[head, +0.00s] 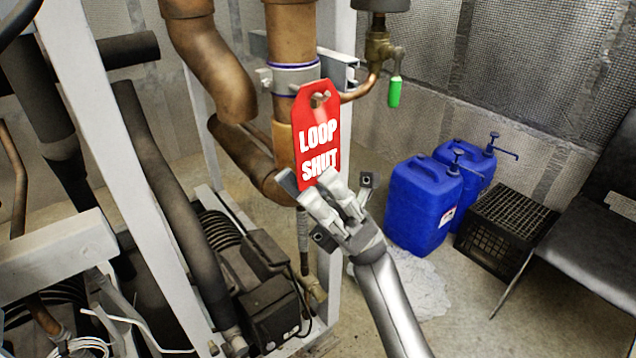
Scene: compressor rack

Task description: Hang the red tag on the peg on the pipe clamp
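The red tag (318,135), lettered "LOOP SHUT", is upright in front of the copper pipe (292,35). My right gripper (325,192) is at its lower edge and appears shut on it. The tag's top hole (320,99) lies just below and right of the pipe clamp (284,80), a grey band around the pipe. Something light shows at the hole, but I cannot tell whether it is the peg or whether it passes through. The tag covers part of the pipe and clamp area. My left gripper is not in view.
A white frame post (120,150) stands at left, with dark pipes around it. A valve with a green handle (395,92) hangs right of the clamp. Blue jugs (420,205), a black crate (505,225) and a chair (590,235) stand on the floor at right.

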